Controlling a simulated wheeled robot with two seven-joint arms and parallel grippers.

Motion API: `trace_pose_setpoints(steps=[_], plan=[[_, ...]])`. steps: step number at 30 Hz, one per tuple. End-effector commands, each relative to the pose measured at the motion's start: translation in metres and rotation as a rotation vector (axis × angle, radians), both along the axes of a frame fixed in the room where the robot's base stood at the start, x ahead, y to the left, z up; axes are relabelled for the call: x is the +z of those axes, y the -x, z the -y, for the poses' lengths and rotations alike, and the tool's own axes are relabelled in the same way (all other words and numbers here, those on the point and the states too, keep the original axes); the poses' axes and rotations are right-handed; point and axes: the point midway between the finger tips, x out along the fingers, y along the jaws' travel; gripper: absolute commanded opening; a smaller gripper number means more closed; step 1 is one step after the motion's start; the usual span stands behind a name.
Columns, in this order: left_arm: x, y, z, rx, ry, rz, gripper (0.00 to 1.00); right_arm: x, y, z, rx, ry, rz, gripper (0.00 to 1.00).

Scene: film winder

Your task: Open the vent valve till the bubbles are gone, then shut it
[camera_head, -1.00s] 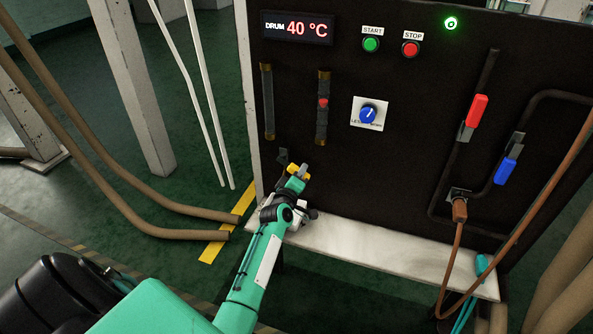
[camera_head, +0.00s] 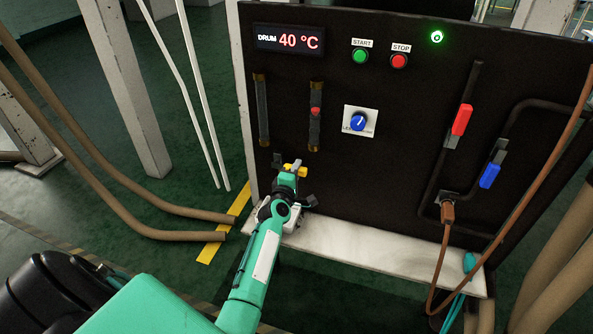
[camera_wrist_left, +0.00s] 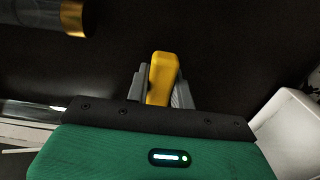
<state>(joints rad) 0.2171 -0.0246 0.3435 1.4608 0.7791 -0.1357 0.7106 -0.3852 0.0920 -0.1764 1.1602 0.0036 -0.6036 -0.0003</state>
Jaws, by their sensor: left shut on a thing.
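The vent valve's yellow handle (camera_head: 294,168) sits low on the left of the black panel, below the two sight tubes. My left gripper (camera_head: 291,173) reaches up to it from below. In the left wrist view the grey fingers (camera_wrist_left: 161,88) are shut on the yellow handle (camera_wrist_left: 163,72), one on each side. The left sight tube (camera_head: 263,112) is dark, with brass ends. The right sight tube (camera_head: 315,130) has a red float (camera_head: 315,111) around its middle. Any bubbles are too small to make out. My right gripper is out of view.
The drum display (camera_head: 289,40) reads 40 °C. A blue knob (camera_head: 358,121), a red lever (camera_head: 461,120) and a blue lever (camera_head: 490,174) are to the right. A pale ledge (camera_head: 370,247) runs below the panel. Brown hoses (camera_head: 130,205) lie at the left.

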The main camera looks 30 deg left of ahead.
Motion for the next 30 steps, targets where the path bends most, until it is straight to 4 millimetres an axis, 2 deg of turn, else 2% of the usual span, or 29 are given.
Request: trace_pose_setpoints(steps=[11,12,14,15,25,30], plan=[[0.001,0.0,-0.001,0.001,0.007,0.004,0.0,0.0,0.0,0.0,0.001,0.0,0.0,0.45],[0.001,0.0,-0.001,0.001,0.007,0.004,0.31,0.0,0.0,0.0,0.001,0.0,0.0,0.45],[0.001,0.0,0.0,0.001,0.007,0.004,0.43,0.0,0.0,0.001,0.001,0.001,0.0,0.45],[0.001,0.0,0.0,0.001,0.006,0.004,0.45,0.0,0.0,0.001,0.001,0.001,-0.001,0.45],[0.0,0.003,0.001,0.0,0.006,0.002,0.45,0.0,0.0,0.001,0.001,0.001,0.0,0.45],[0.0,0.022,0.006,0.0,0.007,0.001,0.45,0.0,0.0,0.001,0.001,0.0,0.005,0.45]])
